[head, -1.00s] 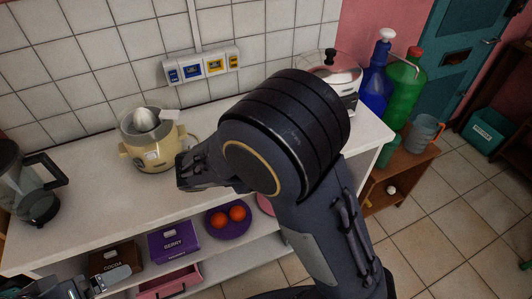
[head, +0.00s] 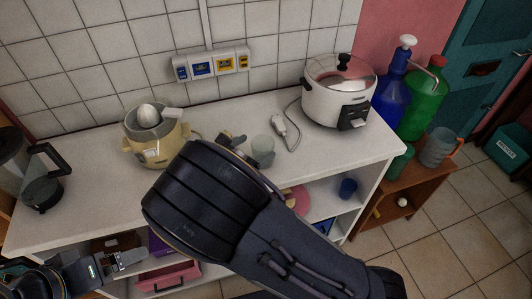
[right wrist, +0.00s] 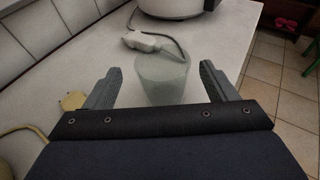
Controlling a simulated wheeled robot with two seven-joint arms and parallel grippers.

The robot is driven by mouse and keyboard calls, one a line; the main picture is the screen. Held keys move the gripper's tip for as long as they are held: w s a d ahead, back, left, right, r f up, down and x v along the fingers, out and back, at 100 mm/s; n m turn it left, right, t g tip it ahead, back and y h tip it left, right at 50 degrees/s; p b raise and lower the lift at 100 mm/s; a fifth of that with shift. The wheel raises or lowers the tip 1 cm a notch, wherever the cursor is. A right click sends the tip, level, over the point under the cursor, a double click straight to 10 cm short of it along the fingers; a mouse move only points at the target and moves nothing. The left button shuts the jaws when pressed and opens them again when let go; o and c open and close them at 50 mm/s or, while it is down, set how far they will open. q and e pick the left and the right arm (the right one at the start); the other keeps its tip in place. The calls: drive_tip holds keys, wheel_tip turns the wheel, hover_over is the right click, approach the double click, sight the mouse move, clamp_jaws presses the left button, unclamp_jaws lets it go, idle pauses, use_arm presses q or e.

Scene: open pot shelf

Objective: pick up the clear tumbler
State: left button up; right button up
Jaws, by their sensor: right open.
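The clear tumbler (head: 263,151) stands upright on the white counter, a pale see-through cup left of the rice cooker's plug. It also shows in the right wrist view (right wrist: 163,80), centred in the gap between my right fingers, with bare space on both sides. My right gripper (head: 238,146) is open and empty, close beside the tumbler's left side in the head view; my forearm hides part of it. Neither finger (right wrist: 161,70) visibly touches the tumbler. My left gripper (head: 125,261) is low at the left, by the shelf's front; its jaw gap is unclear.
A cream juicer (head: 155,145) stands left of my right arm. A white rice cooker (head: 335,95) stands right, its cord and plug (head: 279,126) lying near the tumbler. A blender jug (head: 42,190) is far left. A blue cup (head: 347,188) is on the shelf below.

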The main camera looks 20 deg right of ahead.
sight(270, 141)
drive_tip(key=x, duration=0.6)
drive_tip(key=shift+s+d+f+p, duration=0.1)
drive_tip(key=shift+s+f+p, duration=0.1)
drive_tip(key=shift+p, duration=0.2)
drive_tip(key=c, duration=1.2)
drive_tip(key=shift+o, duration=0.2)
drive_tip(key=shift+r, duration=0.1)
